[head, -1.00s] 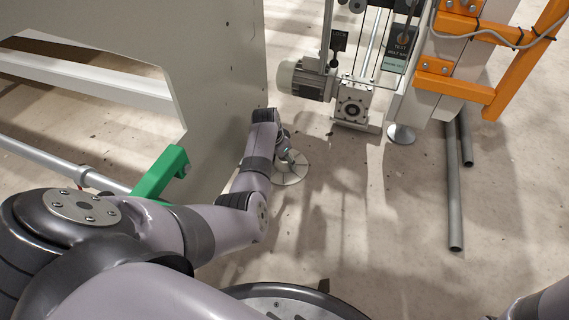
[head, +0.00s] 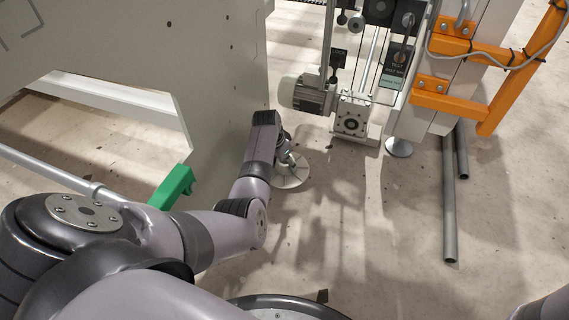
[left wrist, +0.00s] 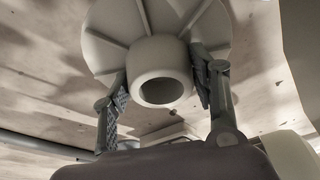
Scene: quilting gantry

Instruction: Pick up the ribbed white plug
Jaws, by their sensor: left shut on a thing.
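The ribbed white plug (head: 290,174) shows in the head view as a pale round disc just beyond my left arm's end. In the left wrist view the plug (left wrist: 148,57) is close, with radial ribs on its disc and a hollow round hub facing the camera. My left gripper (left wrist: 161,88) has one finger on each side of the hub and is shut on it. In the head view the left gripper (head: 288,158) is small and partly hidden by its own wrist. The gap between the plug and the floor is hard to judge. My right gripper is out of view.
A large grey panel (head: 215,90) stands close along my left arm, with a green bracket (head: 173,188) near its lower edge. A motor (head: 306,95) and gearbox (head: 352,118) stand beyond the plug. An orange frame (head: 455,104) is at right. Open floor (head: 370,230) lies right of the arm.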

